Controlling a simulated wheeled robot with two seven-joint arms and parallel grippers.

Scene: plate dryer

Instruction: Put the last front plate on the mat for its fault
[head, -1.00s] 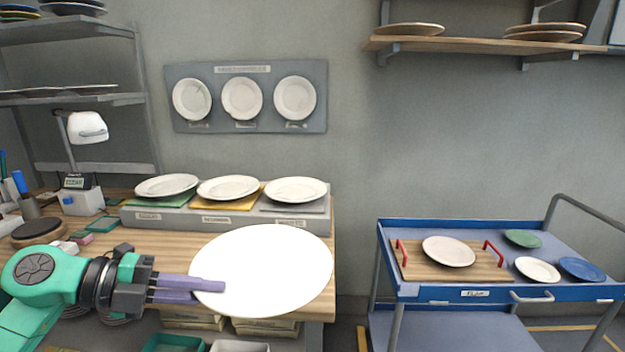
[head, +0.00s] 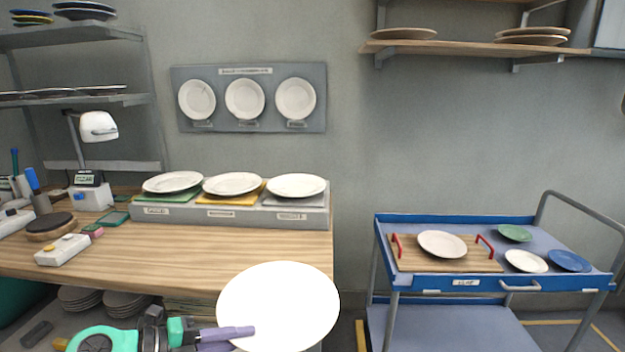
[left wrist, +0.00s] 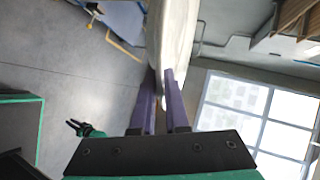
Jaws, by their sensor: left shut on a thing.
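My left gripper (head: 228,338) is shut on the rim of a white plate (head: 282,302), held tilted in front of the table's near edge. The plate's face is overexposed, so no mark on it can be made out. In the left wrist view the plate (left wrist: 172,35) stands edge-on between the purple fingers (left wrist: 160,98). On the table's grey stand (head: 235,217), three mats hold one white plate each: a green mat (head: 150,197) at left, a yellow mat (head: 237,201) in the middle and a grey mat (head: 293,201) at right.
A wall board (head: 250,120) shows three sample plates. A blue cart (head: 470,284) at right carries a wooden tray with a plate and several loose plates. A lamp (head: 98,126) and small tools stand at the table's left. The wooden tabletop (head: 200,250) is mostly clear.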

